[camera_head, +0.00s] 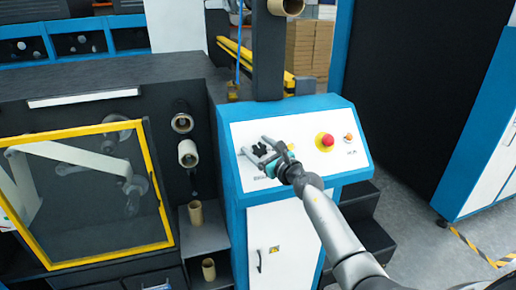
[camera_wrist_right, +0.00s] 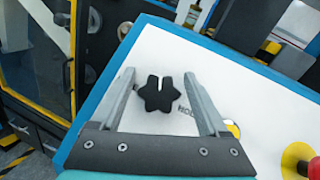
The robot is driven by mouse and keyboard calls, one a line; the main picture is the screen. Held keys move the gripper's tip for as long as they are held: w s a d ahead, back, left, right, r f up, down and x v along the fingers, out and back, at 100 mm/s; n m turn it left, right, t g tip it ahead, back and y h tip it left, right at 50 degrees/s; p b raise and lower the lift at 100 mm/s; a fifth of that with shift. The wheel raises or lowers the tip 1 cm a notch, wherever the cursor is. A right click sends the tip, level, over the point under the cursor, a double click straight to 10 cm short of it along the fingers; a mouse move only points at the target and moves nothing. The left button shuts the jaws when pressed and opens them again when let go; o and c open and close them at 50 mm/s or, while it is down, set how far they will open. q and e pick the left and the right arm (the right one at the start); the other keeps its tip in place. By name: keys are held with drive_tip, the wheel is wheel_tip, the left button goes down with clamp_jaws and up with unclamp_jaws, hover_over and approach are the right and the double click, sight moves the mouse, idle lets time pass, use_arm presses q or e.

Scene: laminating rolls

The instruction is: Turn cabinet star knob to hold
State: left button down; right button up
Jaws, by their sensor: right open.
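The black star knob (camera_wrist_right: 158,94) sits on the white sloped panel of the blue cabinet, with partly hidden lettering beside it. It also shows in the head view (camera_head: 260,149). My right gripper (camera_wrist_right: 162,84) is open, with one finger on each side of the knob and a gap on both sides. In the head view my right gripper (camera_head: 257,147) reaches over the left part of the panel. Whether the fingers are level with the knob or above it I cannot tell. My left gripper is not in view.
A red emergency button (camera_head: 327,141) on a yellow base and a small button (camera_head: 348,137) are on the panel's right. A yellow-framed window (camera_head: 88,190) is at left. Cardboard tubes (camera_head: 196,212) stand on shelves between. Grey floor is free at right.

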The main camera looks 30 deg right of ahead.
clamp_jaws()
idle(0.7)
